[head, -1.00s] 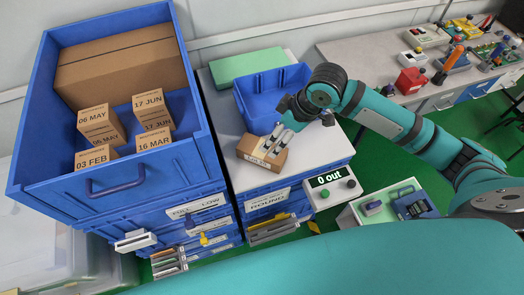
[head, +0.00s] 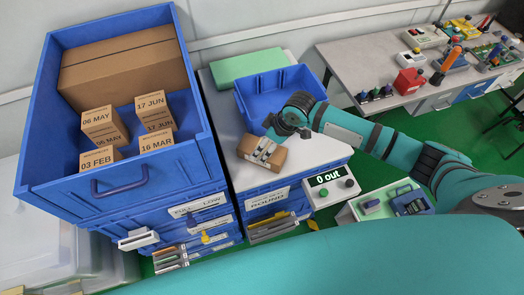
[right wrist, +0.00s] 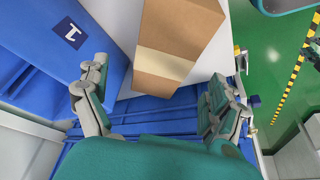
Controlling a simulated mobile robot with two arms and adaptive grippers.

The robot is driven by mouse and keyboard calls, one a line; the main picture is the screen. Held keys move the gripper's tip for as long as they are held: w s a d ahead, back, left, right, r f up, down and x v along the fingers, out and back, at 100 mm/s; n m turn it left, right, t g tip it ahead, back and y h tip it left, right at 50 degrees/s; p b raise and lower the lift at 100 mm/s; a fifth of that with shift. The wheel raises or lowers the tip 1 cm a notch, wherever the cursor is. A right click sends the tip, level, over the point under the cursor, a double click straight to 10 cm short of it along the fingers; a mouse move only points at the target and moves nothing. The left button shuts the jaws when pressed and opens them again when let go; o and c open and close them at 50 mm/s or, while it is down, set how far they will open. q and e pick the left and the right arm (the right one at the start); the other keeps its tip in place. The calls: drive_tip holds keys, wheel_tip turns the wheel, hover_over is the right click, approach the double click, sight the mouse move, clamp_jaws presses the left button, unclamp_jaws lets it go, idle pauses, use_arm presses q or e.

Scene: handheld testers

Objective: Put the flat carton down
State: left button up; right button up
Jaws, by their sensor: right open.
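The flat carton (head: 279,158), brown with a paler tape band, rests on the white top (head: 222,125) of the blue drawer unit, near its front edge. My right gripper (head: 264,149) is at the carton in the head view, its pale fingers over the near side. In the right wrist view the carton (right wrist: 182,38) lies ahead, between and beyond the spread fingers of the right gripper (right wrist: 156,78). The fingers are apart, with a gap visible on both sides of the carton. My left gripper is in neither view.
An open blue bin (head: 272,92) and a green block (head: 247,65) stand behind the carton. A large blue crate (head: 28,150) holding a long carton (head: 125,68) and several small dated boxes stands left. A "0 out" counter box (head: 330,185) is at the front right.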

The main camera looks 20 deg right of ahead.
sight(262, 153)
drive_tip(key=x, duration=0.3)
drive_tip(key=p+x, duration=0.1)
drive_tip(key=shift+s+f, duration=0.15)
drive_tip(key=shift+f, duration=0.35)
drive_tip(key=shift+r, duration=0.1)
drive_tip(key=c, duration=1.6)
drive_tip(key=shift+o, duration=0.2)
